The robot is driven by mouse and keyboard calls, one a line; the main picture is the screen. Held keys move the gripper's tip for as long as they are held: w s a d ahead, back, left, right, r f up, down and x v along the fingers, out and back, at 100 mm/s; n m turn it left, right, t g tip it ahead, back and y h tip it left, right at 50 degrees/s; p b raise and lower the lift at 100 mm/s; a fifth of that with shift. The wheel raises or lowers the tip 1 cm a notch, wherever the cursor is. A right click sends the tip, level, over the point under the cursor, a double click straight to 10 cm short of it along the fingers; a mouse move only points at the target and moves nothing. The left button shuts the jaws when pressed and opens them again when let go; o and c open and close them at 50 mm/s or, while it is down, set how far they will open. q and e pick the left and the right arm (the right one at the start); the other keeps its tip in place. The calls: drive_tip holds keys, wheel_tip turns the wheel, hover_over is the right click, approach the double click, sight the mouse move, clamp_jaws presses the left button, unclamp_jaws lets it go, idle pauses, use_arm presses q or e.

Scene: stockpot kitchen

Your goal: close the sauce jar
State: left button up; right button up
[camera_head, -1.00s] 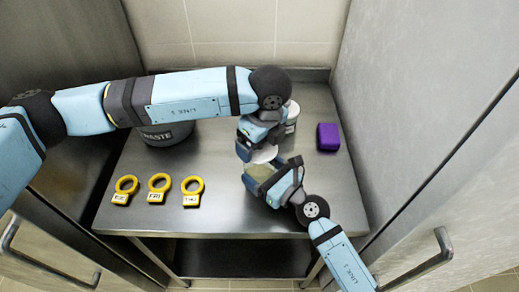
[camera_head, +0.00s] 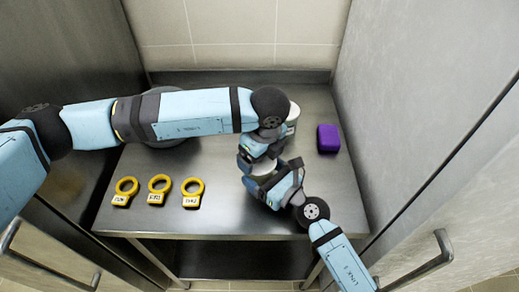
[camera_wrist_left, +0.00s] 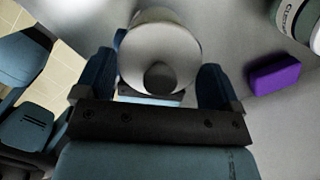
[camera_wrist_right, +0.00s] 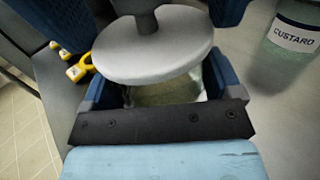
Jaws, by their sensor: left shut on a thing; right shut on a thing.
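The sauce jar (camera_wrist_right: 165,92), a clear glass body with pale greenish contents, is between the fingers of my right gripper (camera_head: 262,180), which is shut on it. A round pale lid (camera_wrist_right: 150,50) with a knob (camera_wrist_right: 147,18) is held by my left gripper (camera_head: 256,160), directly above the jar. The lid also shows in the left wrist view (camera_wrist_left: 160,40), between the blue fingers. In the right wrist view the lid looks slightly tilted and covers most of the jar mouth. Whether its rim touches the jar cannot be told. The arms hide most of the jar in the head view.
A custard jar (camera_wrist_right: 292,35) stands behind the grippers, partly hidden in the head view (camera_head: 293,115). A purple block (camera_head: 328,138) is to its right. Several yellow ring tags (camera_head: 158,190) lie at the left front of the steel table (camera_head: 225,215). A dark bin is mostly hidden behind my left arm.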

use_arm(q)
drive_tip(key=shift+f, duration=0.8)
idle(0.4)
drive_tip(key=o, duration=0.6)
drive_tip(key=shift+o, duration=0.2)
drive_tip(key=shift+r, duration=0.15)
wheel_tip(320, 180, up, 12)
drive_tip(key=s+d, duration=0.1)
drive_tip(key=shift+s+d, duration=0.2)
drive_tip(key=shift+f, duration=0.2)
use_arm(e)
drive_tip(key=o, duration=1.1)
use_arm(q)
drive_tip(key=shift+f+b, duration=0.85)
drive_tip(key=shift+f, duration=0.05)
use_arm(e)
drive_tip(key=v, duration=1.4)
drive_tip(key=shift+r, duration=0.1)
